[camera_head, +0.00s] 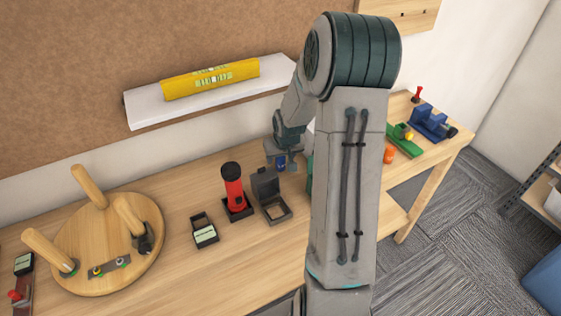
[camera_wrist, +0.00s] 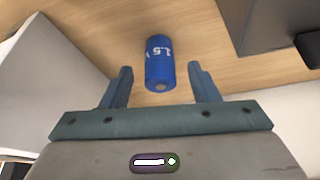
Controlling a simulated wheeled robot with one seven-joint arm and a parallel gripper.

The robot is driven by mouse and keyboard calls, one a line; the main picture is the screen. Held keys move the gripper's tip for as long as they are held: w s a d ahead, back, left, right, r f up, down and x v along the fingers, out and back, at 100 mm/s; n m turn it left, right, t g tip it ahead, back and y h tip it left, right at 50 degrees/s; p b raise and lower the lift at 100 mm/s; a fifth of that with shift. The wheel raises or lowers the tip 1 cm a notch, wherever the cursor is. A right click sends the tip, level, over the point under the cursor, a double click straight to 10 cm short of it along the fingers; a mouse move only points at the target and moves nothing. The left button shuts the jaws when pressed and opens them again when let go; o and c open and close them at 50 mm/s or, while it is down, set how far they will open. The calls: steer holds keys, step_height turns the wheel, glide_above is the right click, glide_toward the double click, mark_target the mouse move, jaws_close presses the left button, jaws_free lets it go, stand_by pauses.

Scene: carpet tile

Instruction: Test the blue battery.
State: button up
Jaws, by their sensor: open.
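The blue battery (camera_wrist: 160,62), marked "1.5", shows in the wrist view between and just beyond my gripper's open fingers (camera_wrist: 160,72). A gap shows on each side of it. In the head view, my gripper (camera_head: 282,160) is low over the back of the workbench, with a small blue bit of the battery (camera_head: 281,167) at its fingers. I cannot tell whether the fingers surround it. A dark device with a pale screen (camera_head: 205,234), perhaps a tester, lies on the bench left of my gripper.
A red torch (camera_head: 233,187) stands in a dark holder beside an open-lidded dark box (camera_head: 272,208). A white shelf (camera_head: 145,112) with a yellow level (camera_head: 210,78) is above. Green (camera_head: 404,144) and blue (camera_head: 428,123) fixtures stand right.

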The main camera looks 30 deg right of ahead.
steer(key=c, duration=1.1)
